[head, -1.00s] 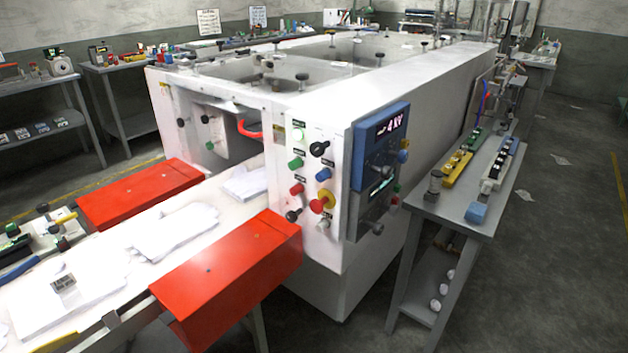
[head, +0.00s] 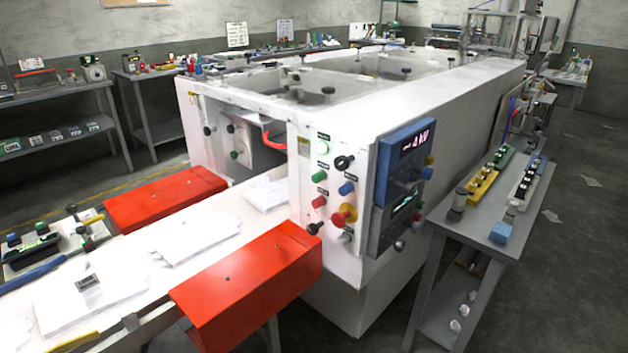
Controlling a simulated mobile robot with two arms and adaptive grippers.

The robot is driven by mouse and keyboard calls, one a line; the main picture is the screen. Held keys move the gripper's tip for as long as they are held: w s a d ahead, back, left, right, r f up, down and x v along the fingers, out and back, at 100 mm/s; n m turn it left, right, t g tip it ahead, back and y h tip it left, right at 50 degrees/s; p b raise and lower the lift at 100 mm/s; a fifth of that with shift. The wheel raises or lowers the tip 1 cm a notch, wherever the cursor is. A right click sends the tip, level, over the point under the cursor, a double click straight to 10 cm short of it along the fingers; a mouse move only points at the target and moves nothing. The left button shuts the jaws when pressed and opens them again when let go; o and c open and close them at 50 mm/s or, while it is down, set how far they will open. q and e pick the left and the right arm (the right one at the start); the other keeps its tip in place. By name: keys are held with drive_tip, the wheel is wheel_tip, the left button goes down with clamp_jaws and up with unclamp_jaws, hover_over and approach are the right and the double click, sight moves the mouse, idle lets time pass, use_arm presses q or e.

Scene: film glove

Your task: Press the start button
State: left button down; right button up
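The control panel is on the front end of the large white machine (head: 440,110). Small labels are by the controls but cannot be read, so I cannot tell which is the start button. Neither of my grippers is in view.
A blue display box (head: 404,150) juts from the machine's right side. Red guards (head: 250,280) flank the white conveyor (head: 215,213) with flat white pieces in front. A grey side table (head: 470,225) stands at right. Open floor (head: 560,290) lies beyond it.

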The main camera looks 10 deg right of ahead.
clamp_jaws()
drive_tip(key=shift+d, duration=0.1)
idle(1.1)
